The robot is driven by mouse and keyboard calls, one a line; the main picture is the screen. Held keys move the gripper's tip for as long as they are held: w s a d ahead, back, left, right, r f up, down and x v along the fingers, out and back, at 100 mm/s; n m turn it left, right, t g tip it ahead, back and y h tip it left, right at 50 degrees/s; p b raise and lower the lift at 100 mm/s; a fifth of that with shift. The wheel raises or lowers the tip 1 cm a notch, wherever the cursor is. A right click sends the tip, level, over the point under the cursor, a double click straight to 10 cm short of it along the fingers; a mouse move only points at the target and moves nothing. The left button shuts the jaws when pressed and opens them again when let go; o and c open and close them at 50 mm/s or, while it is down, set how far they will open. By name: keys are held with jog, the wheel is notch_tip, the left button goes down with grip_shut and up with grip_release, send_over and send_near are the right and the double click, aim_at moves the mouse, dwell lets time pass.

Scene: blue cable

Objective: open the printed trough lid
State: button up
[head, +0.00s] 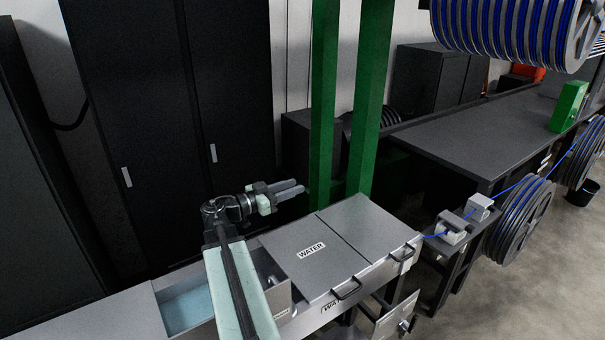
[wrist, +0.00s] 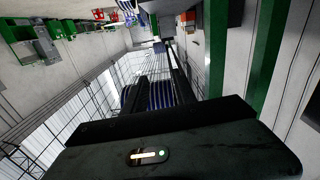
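The trough (head: 383,270) is a long grey metal box across the lower middle of the head view. Its printed lid (head: 305,268) is a flat grey panel labelled WATER, lying shut, with a dark handle (head: 347,289) at its front edge. A second plain lid panel (head: 372,228) lies shut beside it, with its own front handle (head: 403,253). My gripper (head: 298,190) is above and behind the printed lid's back left side, pointing right and apart from it. Its two fingers look close together; any gap is unclear.
Green posts (head: 323,110) stand just behind the trough. An open bay (head: 187,305) with pale blue inside lies left of the lid. A blue cable (head: 517,186) runs from the trough's right end past small blocks towards reels (head: 520,215). Dark cabinets (head: 170,100) stand behind.

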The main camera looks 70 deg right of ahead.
jog(key=x, duration=1.1)
jog(key=shift+d, duration=0.4)
jog(key=shift+r, duration=0.1)
grip_shut()
dwell(0.7)
grip_release()
